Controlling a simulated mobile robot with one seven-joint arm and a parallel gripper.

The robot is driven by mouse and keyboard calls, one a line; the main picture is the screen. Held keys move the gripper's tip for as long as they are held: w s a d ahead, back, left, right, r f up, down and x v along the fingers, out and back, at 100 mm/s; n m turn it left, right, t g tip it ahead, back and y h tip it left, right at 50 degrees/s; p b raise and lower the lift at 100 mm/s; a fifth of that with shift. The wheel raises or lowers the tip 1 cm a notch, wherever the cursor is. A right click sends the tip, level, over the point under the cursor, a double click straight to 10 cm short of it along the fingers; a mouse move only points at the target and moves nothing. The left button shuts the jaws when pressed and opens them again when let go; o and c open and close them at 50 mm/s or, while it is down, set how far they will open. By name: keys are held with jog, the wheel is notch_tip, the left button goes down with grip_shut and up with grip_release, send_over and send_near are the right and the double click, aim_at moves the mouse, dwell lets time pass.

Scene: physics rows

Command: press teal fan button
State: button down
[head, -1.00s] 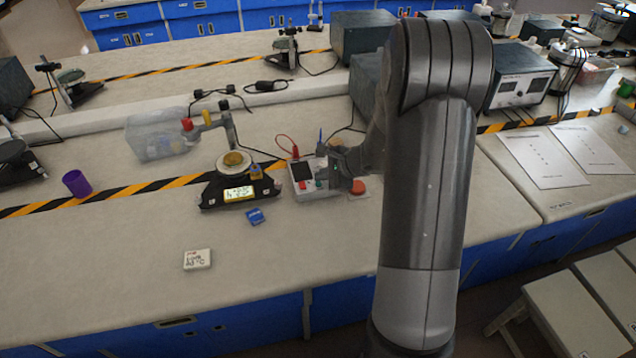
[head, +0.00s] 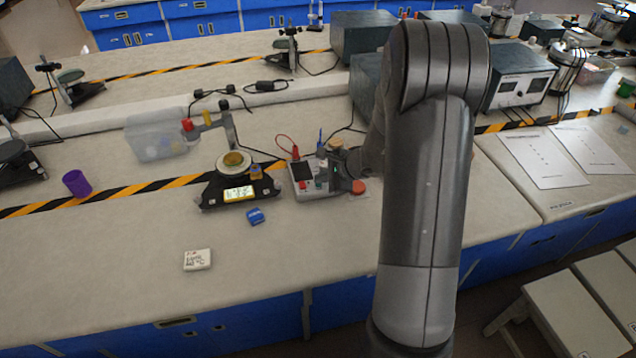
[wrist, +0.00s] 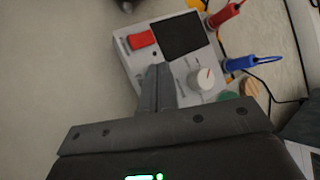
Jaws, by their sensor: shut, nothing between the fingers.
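A light grey control box (head: 318,193) stands on the bench and also shows in the wrist view (wrist: 128,57). It carries a dark screen (wrist: 181,36), a red rocker switch (wrist: 141,40) and a white knob (wrist: 202,79). A teal-green round piece (wrist: 228,96), apparently the button, sits near the knob, at the box's edge nearer my gripper's body. My gripper (wrist: 161,70) is shut and empty, its fingertips over the box between the red switch and the knob. They appear apart from the teal piece. In the head view my arm partly hides the box's right side.
Red (wrist: 227,13) and blue (wrist: 240,63) plugs with cables stand at the box's edge. A scale (head: 238,192) stands left of the box, with a blue block (head: 255,216) in front. A red disc (head: 359,187) lies at the right. The front bench is mostly clear.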

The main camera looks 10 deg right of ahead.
aim_at(322, 186)
dwell(0.4)
jog(key=shift+r, duration=0.45)
notch_tip(322, 186, up, 6)
dwell(0.6)
dwell(0.3)
